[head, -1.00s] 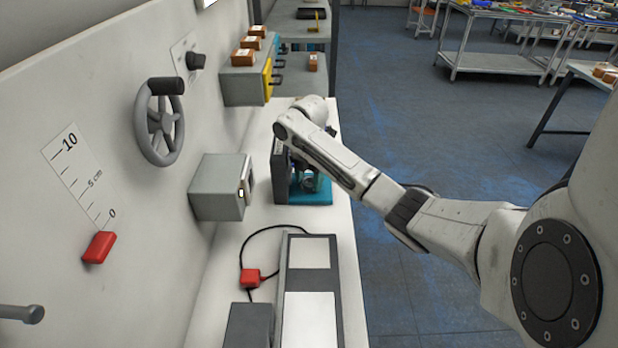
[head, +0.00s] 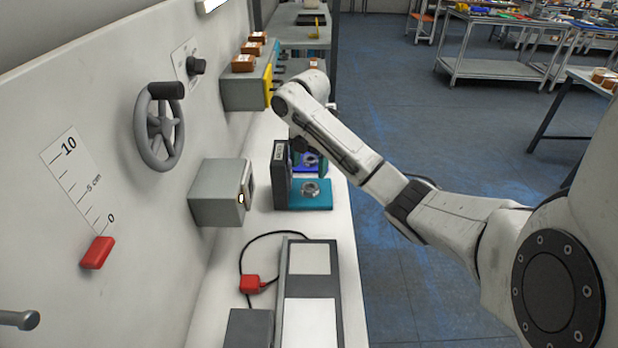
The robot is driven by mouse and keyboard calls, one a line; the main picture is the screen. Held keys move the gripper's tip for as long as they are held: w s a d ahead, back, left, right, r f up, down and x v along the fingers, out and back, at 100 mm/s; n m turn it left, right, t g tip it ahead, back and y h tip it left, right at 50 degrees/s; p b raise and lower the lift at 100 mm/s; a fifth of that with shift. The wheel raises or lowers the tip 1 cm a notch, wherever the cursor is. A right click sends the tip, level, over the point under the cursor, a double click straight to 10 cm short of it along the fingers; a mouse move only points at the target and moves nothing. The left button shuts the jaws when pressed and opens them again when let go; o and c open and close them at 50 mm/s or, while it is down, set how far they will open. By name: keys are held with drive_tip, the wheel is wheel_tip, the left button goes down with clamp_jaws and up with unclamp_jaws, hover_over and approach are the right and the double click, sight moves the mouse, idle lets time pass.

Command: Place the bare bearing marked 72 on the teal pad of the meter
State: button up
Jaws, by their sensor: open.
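A bare metal bearing ring (head: 311,188) lies flat on the teal pad (head: 322,203) of the meter, a dark upright housing (head: 281,178) on the bench. Any marking on the ring is too small to read. My gripper (head: 299,145) is above and behind the pad, apart from the ring, and open. It is small, and my arm and the housing partly hide it. Another ring (head: 311,160) shows on a blue surface (head: 318,169) just behind the teal pad.
A grey box (head: 215,193) stands left of the meter. A cabled red block (head: 251,284) and a grey unit with pale panels (head: 310,312) are nearer on the bench. Orange boxes (head: 243,64) sit on a grey cabinet at the back. Bare bench lies in front of the pad.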

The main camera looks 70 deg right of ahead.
wheel_tip(320, 180, up, 5)
drive_tip(key=shift+f+p, duration=0.1)
drive_tip(key=shift+p, duration=0.8)
